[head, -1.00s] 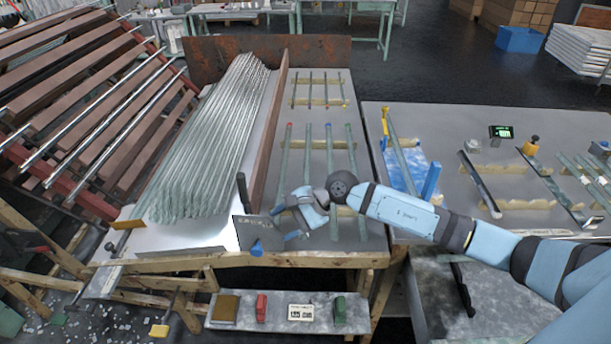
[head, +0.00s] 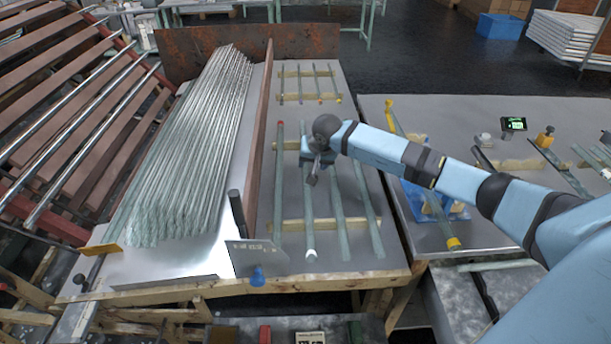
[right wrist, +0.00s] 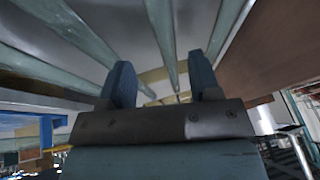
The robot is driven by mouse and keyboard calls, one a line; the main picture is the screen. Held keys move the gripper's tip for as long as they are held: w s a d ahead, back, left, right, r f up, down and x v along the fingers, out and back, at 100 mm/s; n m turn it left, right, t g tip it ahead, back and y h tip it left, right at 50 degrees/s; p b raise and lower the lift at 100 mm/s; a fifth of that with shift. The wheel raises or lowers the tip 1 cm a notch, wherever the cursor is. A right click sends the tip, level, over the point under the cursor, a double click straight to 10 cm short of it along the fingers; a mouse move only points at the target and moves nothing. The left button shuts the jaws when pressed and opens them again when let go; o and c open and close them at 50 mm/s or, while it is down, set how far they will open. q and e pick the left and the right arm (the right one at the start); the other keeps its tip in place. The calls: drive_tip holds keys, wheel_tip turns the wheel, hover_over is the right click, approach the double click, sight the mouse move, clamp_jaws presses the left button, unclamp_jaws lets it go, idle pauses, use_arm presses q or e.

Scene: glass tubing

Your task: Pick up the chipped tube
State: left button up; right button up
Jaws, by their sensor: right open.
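Several pale green glass tubes lie side by side on the wooden rests of the middle table, among them a left one (head: 280,190), a white-ended one (head: 308,215) and two further right (head: 338,210) (head: 368,210). I cannot tell which is chipped; no chip shows at this size. My right gripper (head: 315,172) is above these tubes, over their middle stretch. In the right wrist view its two dark blue fingers (right wrist: 162,85) are apart with nothing held. One tube (right wrist: 160,35) runs in line with the gap, beyond the fingertips. My left gripper is not in view.
A big stack of tubes (head: 195,150) lies to the left, behind a brown upright board (head: 259,140). Shorter tubes lie on a far rack (head: 307,97). A small plate (head: 258,256) stands at the front edge. The right table (head: 460,130) holds more tubes and a small display (head: 513,124).

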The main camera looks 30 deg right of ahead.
sight(307, 170)
drive_tip(key=x, duration=0.6)
drive_tip(key=shift+w+a, duration=0.15)
drive_tip(key=shift+w, duration=0.15)
drive_tip(key=shift+r, duration=0.1)
drive_tip(key=c, duration=1)
drive_tip(key=shift+c, duration=0.2)
